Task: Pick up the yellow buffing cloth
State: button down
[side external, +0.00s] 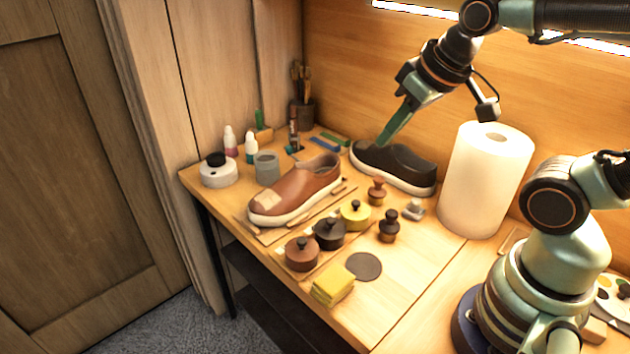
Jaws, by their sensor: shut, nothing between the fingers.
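The yellow buffing cloth (333,286) lies folded in a small stack at the front edge of the wooden workbench. It sits next to a dark round disc (364,266). My gripper (385,140) is high at the back of the bench, above the black shoe (393,166) and far from the cloth. Its green fingers point down and to the left. They are together and hold nothing.
A brown sneaker (295,188) rests mid-bench on a board. Several knobbed round tins, one a brown tin (301,253), stand behind the cloth. A paper towel roll (485,180) stands at right. Bare bench (415,270) lies right of the disc.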

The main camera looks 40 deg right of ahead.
grip_release()
jog(key=m+g, duration=0.6)
jog(key=m, duration=1.2)
send_over(333, 279)
jog(key=f, duration=1.9)
jog(key=shift+w+f, duration=0.25)
jog(key=shift+w, duration=0.05)
jog(key=f, duration=0.3)
jog(key=shift+s+f, duration=0.35)
jog(key=shift+s, duration=0.05)
jog(key=shift+f, duration=0.75)
